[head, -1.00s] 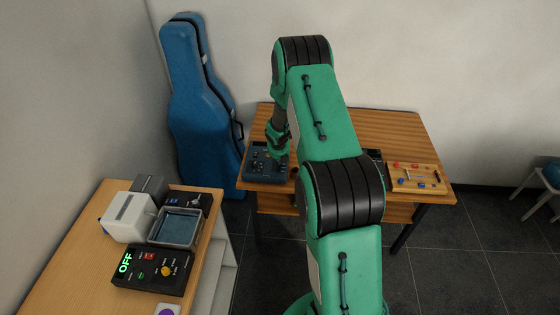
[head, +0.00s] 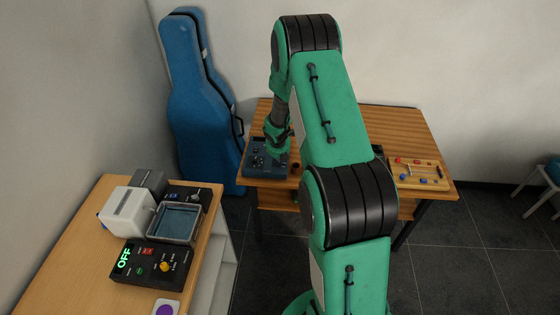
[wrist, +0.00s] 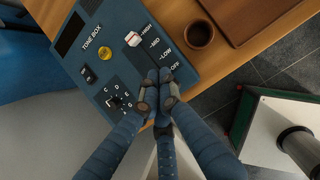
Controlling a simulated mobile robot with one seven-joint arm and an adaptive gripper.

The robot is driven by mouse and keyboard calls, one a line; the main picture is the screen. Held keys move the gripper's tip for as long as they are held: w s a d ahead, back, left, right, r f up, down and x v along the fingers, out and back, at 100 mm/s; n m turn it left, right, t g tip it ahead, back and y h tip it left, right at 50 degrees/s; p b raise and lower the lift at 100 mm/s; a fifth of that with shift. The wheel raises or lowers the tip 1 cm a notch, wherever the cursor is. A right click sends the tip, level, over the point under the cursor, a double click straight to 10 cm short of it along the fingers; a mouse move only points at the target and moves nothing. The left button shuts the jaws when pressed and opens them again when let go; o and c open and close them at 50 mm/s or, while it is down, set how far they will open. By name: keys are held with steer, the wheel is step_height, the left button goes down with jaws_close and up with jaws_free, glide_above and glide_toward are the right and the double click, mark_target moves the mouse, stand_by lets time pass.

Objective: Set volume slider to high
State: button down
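The blue TONE BOX (head: 258,170) sits at the table's left end in the head view. In the wrist view its panel (wrist: 105,65) fills the upper left. The volume slider's white and red knob (wrist: 132,38) is at the HIGH end of the slot, beside the HIGH label. MID, LOW and OFF labels run down to the right. My gripper (wrist: 160,76) appears shut, fingertips together and empty, over the lower part of the slot near LOW and OFF, apart from the knob. In the head view my gripper (head: 277,148) is over the box. Whether the tips touch the panel is unclear.
A yellow knob (wrist: 104,52), a black switch (wrist: 88,74) and a lettered selector (wrist: 119,103) are on the panel. A brown cup (wrist: 199,35) stands close by. A wooden board (head: 417,172) with coloured pieces is at the table's right. A second table (head: 75,232) with devices stands front left.

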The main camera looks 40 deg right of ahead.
steer(key=p+v, duration=0.1)
steer(key=v, duration=0.6)
stand_by(0.6)
steer(key=s+a+r+m+b, duration=0.1)
steer(key=s+a+r+m, duration=0.4)
steer(key=r, duration=0.4)
steer(key=s+a+r+m+t+b, duration=0.15)
steer(key=a+r+m, duration=0.25)
steer(key=a+r, duration=0.45)
steer(key=s+a+r+m+b, duration=0.1)
steer(key=s+a+r+m, duration=0.4)
steer(key=r, duration=0.5)
steer(key=s+a+r+m+y+b, duration=0.1)
steer(key=s+a+r+m+b, duration=0.1)
steer(key=s+a+m, duration=0.4)
steer(key=s+a+r+m+y+b, duration=0.2)
steer(key=s+a+r+m, duration=0.2)
steer(key=s+a+m, duration=0.3)
steer(key=s+a+t, duration=0.1)
steer(key=s+a, duration=0.4)
steer(key=s, duration=0.6)
stand_by(0.6)
